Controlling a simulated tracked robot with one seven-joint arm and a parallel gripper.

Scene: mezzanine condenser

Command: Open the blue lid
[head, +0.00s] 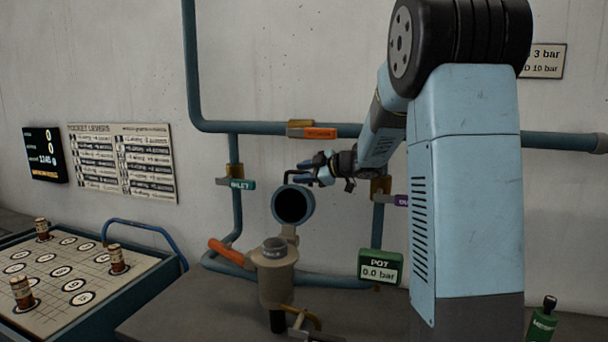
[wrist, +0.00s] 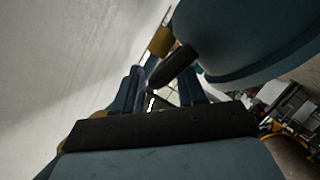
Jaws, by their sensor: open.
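The blue lid (head: 308,212) stands raised above the tan pot (head: 276,283), its dark hollow underside facing my head camera. The pot's round mouth (head: 275,245) is uncovered below it. My gripper (head: 306,172) is open, just above and behind the lid's upper edge. A black bent bar (head: 289,176) shows by the fingertips; it looks like the lid's handle. In the wrist view the lid's rounded blue side (wrist: 240,45) fills the upper right, and a dark bar (wrist: 175,68) reaches towards my fingers (wrist: 160,92). I cannot tell whether they touch it.
Blue pipes with an orange tag (head: 320,133) and a teal tag (head: 240,184) run along the wall behind. An orange lever (head: 230,252) is left of the pot. A green pressure display (head: 380,268) reads 0.0 bar on the right. A numbered board (head: 60,265) stands at left.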

